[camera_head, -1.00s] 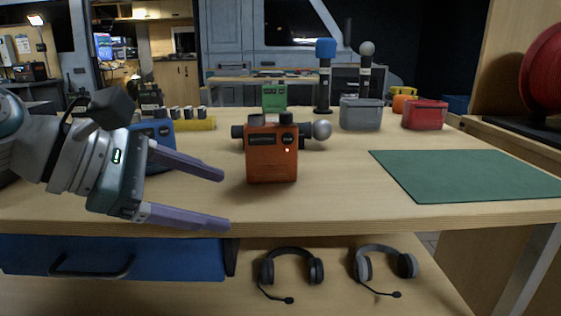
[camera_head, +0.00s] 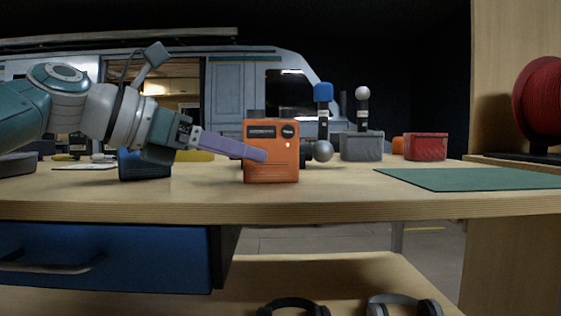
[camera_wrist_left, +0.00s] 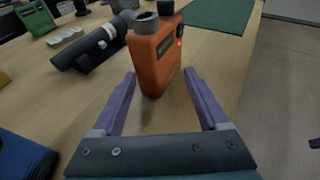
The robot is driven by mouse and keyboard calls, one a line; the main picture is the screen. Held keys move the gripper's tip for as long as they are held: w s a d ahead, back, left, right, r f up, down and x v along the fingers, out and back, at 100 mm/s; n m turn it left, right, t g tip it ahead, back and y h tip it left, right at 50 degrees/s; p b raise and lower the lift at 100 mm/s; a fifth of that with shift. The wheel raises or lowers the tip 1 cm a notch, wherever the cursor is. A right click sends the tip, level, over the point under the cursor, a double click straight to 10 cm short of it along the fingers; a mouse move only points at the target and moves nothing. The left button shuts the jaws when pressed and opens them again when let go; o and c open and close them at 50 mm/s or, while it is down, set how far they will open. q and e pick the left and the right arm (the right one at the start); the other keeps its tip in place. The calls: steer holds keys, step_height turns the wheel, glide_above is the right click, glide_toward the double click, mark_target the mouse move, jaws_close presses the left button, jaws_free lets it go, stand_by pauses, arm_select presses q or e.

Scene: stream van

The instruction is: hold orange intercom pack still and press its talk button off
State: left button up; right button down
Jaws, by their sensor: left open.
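The orange intercom pack (camera_head: 272,168) stands upright near the table's front edge. A small light glows on its front, red in the left wrist view, where the pack (camera_wrist_left: 155,65) shows dark knobs on top. My left gripper (camera_wrist_left: 159,73) is open, with one purple finger on each side of the pack's lower body. In the head view my left gripper (camera_head: 262,154) comes in from the left, and a finger overlaps the pack's front left. I cannot tell whether the fingers touch it. The talk button cannot be made out for certain.
A blue pack (camera_head: 145,165) stands left, below my arm. Grey (camera_head: 361,146) and red (camera_head: 426,147) cases stand behind right. The green mat (camera_head: 470,180) is bare.

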mark_target(264, 182)
arm_select(q)
steer(key=shift+w+d+f+b, duration=0.3)
steer(key=shift+d+f+b, duration=0.15)
steer(key=shift+f+b, duration=0.2)
steer(key=shift+w+d+r+p, duration=0.15)
steer(key=shift+w+d+p, duration=0.15)
steer(key=shift+d, duration=0.15)
steer(key=shift+w+d+r+p, duration=0.1)
steer(key=shift+w+d+p, duration=0.15)
steer(key=shift+d, duration=0.15)
steer(key=shift+w+d+f+b, duration=0.3)
steer(key=shift+w+d+b, duration=0.1)
steer(key=shift+b, duration=0.2)
steer(key=shift+w+d+f+b, duration=0.1)
steer(key=shift+d+b, duration=0.2)
arm_select(e)
step_height(264, 182, down, 3)
steer(key=shift+a+f, duration=0.1)
steer(key=shift+f, duration=0.05)
arm_select(q)
jaws_close()
stand_by(0.5)
